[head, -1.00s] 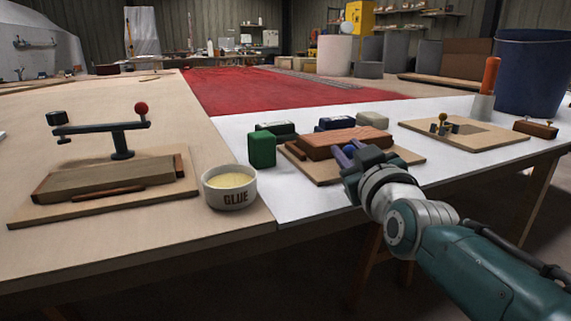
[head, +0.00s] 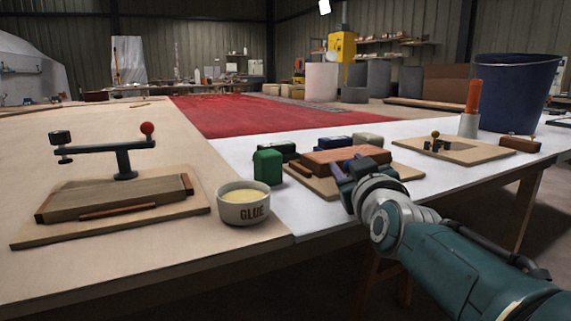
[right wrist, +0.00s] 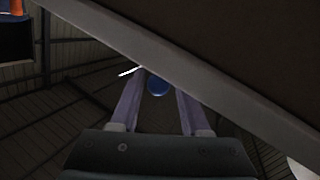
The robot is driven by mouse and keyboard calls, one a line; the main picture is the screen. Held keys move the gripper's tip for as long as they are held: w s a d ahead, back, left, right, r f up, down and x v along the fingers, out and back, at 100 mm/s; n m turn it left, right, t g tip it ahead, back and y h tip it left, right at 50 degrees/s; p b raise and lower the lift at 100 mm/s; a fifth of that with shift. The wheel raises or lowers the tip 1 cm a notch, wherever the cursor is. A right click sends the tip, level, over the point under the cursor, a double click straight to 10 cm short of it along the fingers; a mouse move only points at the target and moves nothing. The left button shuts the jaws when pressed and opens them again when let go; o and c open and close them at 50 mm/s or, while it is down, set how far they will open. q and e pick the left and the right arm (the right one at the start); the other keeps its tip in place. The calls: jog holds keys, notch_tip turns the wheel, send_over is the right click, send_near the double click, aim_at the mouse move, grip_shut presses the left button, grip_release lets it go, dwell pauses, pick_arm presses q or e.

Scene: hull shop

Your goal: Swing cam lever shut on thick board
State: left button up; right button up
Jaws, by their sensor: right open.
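A dark teal lever (head: 100,149) with a red ball knob (head: 147,128) at its right end sits on a post at the left of the bench. A black pad (head: 60,138) hangs at its left end, apart from the board. A thick grey-brown board (head: 110,198) lies in front of the post on a wooden base plate (head: 60,232), with reddish strips beside it. My right gripper (head: 350,168) is open and empty at the front of the middle base, well right of the lever. Its spread fingers show in the right wrist view (right wrist: 158,100). My left gripper is not in view.
A glue bowl (head: 243,208) stands between the lever base and my right arm. A reddish board (head: 345,158) and several boxes, one green (head: 268,167), are close to my gripper. A blue bucket (head: 515,95) stands far right. The bench's front edge (right wrist: 190,70) crosses the right wrist view.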

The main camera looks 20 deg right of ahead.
jog(key=shift+o, duration=0.9)
jog(key=shift+r, duration=0.1)
jog(key=shift+s+r+p, duration=0.1)
jog(key=shift+s+p, duration=0.35)
jog(key=shift+p, duration=0.1)
jog(key=p+v, duration=0.4)
jog(key=v, duration=0.4)
jog(key=shift+s+a, duration=0.2)
jog(key=shift+s, duration=0.3)
